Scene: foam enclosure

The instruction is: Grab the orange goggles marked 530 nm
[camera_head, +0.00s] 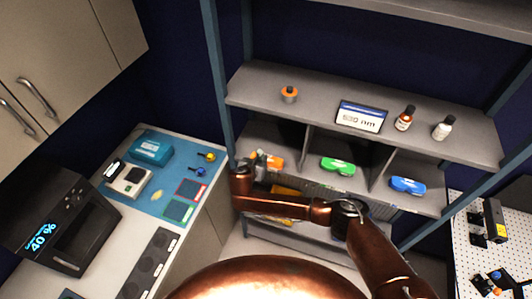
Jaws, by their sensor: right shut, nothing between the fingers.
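The orange goggles (277,162) lie in the left compartment of the shelf unit, partly hidden by my right gripper. My right gripper (261,160) is at the front of that compartment, right beside the goggles at their left end. It is small and dark here; its fingers are shut with nothing between them. I cannot tell whether it touches the goggles. A sign (361,117) reading 530 nm stands on the shelf above. Green goggles (338,166) lie in the middle compartment and blue goggles (408,186) in the right one. My left gripper is not in view.
Upright dividers separate the compartments. The upper shelf (258,85) holds an orange-topped jar (289,94) and two bottles (405,118) (443,128). A bench with a blue mat (166,200) stands left, and a perforated board (467,236) is at right. An orange object (286,190) shows behind my forearm.

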